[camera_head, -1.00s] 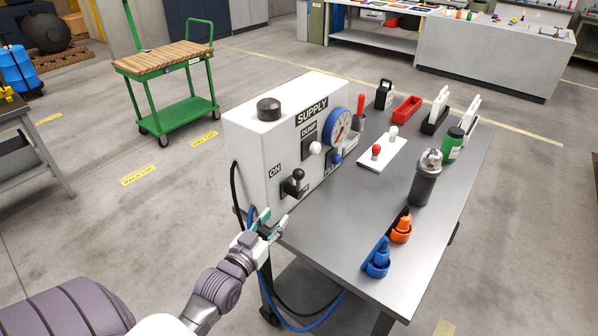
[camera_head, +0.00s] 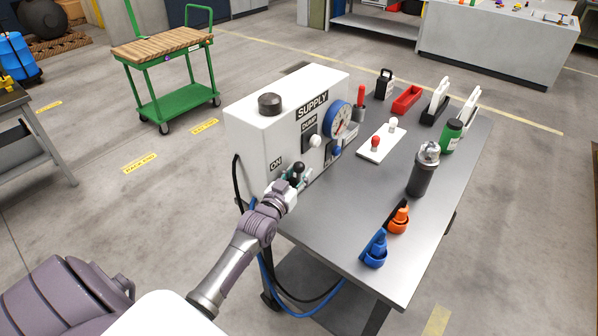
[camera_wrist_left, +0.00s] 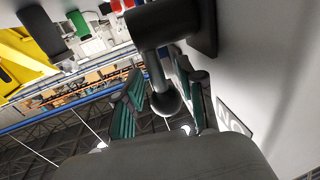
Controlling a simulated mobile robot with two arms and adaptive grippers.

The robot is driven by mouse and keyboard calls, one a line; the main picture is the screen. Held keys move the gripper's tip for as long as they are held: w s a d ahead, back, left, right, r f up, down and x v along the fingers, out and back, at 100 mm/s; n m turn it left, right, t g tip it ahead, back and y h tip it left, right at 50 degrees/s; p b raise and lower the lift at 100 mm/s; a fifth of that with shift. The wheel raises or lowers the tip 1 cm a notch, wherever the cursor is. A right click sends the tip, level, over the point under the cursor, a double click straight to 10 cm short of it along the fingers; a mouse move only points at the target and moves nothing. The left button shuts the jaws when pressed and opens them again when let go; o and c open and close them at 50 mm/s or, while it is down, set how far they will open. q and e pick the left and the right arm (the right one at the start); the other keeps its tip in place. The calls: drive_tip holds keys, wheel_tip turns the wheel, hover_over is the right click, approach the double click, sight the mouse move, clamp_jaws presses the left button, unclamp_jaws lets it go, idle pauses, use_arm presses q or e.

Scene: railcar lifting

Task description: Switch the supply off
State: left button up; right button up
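The white supply box (camera_head: 262,135) stands on the left side of the grey table, with "SUPPLY", "DUMP" and "ON" labels. Its black supply lever (camera_head: 298,167) sits low on the front, next to the "ON" label (camera_head: 276,163), partly hidden by my gripper. My left gripper (camera_head: 292,178) is at this lever. In the left wrist view the lever's ball knob (camera_wrist_left: 165,102) lies between the two green-padded fingers (camera_wrist_left: 158,92), which are apart with gaps beside the knob. The lever's exact position is hard to tell. My right gripper is not in view.
A white-knobbed dump lever (camera_head: 315,141) and a blue-rimmed gauge (camera_head: 338,119) are right of the supply lever. A dark cylinder (camera_head: 422,175) and blue (camera_head: 375,250) and orange (camera_head: 398,218) fittings stand on the table (camera_head: 340,225). Hoses hang below the box.

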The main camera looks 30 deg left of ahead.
use_arm(q)
drive_tip(key=c, duration=0.7)
drive_tip(key=shift+w, duration=0.1)
clamp_jaws()
